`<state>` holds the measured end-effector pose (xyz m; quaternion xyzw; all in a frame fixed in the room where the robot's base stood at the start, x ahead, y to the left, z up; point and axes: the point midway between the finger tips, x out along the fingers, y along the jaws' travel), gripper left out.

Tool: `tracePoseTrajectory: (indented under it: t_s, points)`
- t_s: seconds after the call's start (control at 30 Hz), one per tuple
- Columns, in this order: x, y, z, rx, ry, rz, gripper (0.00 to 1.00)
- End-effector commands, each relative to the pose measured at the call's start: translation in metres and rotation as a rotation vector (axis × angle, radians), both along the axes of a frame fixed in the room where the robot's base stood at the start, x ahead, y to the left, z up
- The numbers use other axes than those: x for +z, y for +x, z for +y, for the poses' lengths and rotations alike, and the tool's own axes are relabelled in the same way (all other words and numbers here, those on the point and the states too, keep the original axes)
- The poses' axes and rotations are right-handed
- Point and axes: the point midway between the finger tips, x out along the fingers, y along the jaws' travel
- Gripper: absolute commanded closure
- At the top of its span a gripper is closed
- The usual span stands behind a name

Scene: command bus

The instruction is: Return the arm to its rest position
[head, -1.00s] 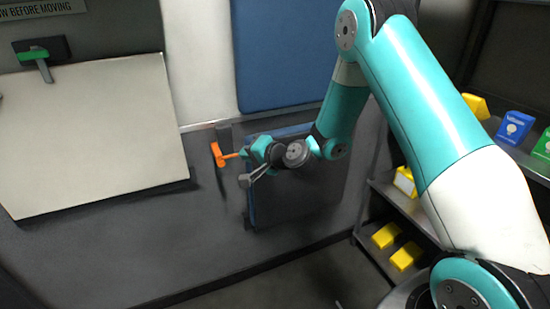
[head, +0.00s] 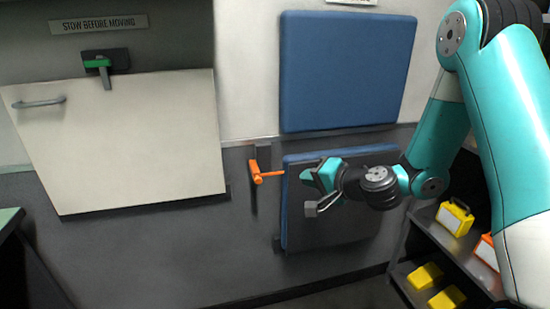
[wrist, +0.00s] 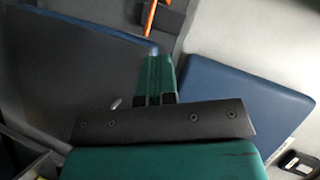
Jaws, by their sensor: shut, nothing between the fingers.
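My arm reaches from the right across the head view, bent at the elbow. My gripper (head: 305,178) is shut and empty, with its teal fingers pressed together in the wrist view (wrist: 157,78). It is in front of the lower blue pad (head: 340,155), just right of an orange handle (head: 257,172) on the wall. A small gap shows between the fingertips and the handle's bar. Part of the handle also shows at the top of the wrist view (wrist: 155,20).
An upper blue pad (head: 345,70) is on the wall. A white panel (head: 125,140) with a green latch (head: 98,63) tilts out on the left. Shelves with yellow boxes (head: 455,217) stand at the right, below my arm.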

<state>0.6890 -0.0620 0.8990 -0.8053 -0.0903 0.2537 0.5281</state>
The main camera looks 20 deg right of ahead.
Motion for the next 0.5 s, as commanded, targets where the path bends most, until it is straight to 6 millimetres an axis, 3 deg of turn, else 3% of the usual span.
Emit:
tracePoseTrajectory:
  t_s: [0.17,0.27,0.4,0.5]
  points:
    - [0.014,-0.005,0.014,0.063,-0.026,-0.003,1.00]
    - [0.046,-0.023,0.050,0.226,-0.095,-0.002,1.00]
    - [0.102,-0.084,0.112,0.586,-0.294,0.030,1.00]
    - [0.134,-0.140,0.136,0.821,-0.465,0.081,1.00]
